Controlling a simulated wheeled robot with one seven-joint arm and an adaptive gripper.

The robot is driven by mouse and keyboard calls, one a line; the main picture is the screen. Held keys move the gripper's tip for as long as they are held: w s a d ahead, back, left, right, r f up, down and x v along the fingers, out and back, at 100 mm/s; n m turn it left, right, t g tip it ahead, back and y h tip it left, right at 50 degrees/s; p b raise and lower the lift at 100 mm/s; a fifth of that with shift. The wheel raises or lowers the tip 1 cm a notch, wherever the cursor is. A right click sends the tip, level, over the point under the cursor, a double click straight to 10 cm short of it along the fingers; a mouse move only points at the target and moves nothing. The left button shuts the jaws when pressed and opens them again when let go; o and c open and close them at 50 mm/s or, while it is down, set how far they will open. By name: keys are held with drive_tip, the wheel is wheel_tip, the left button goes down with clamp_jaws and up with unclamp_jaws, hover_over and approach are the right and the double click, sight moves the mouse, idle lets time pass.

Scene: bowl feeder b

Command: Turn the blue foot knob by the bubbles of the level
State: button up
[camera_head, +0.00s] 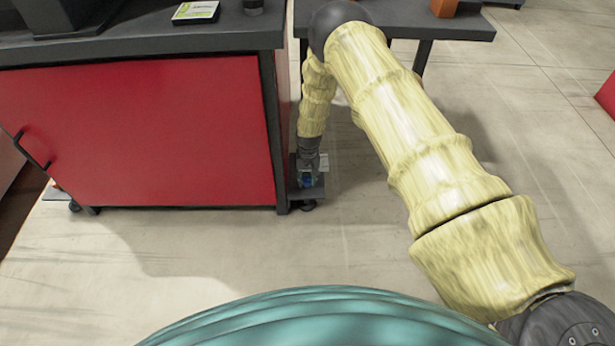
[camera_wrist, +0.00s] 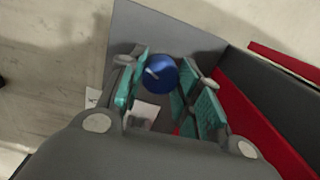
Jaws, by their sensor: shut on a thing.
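The blue foot knob (camera_wrist: 161,73) is round, with a pale mark on its face, and sits at the dark grey foot plate of the red cabinet. In the head view, only a little of the blue knob (camera_head: 307,181) shows below my gripper (camera_head: 308,170), low at the cabinet's near right corner. In the wrist view, the teal-padded fingers of my gripper (camera_wrist: 160,80) stand on either side of the knob and are shut on it.
The red cabinet (camera_head: 140,135) stands left of my gripper. A flat white-and-green thing (camera_head: 196,12) and a dark cup-like thing (camera_head: 253,6) are on its top. A dark table (camera_head: 440,22) with an orange block (camera_head: 444,8) is behind my arm. Floor in front is clear.

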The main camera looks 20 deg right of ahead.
drive_tip(key=shift+s+f, duration=0.1)
idle(0.4)
drive_tip(key=o, duration=1)
drive_tip(key=shift+o, duration=0.2)
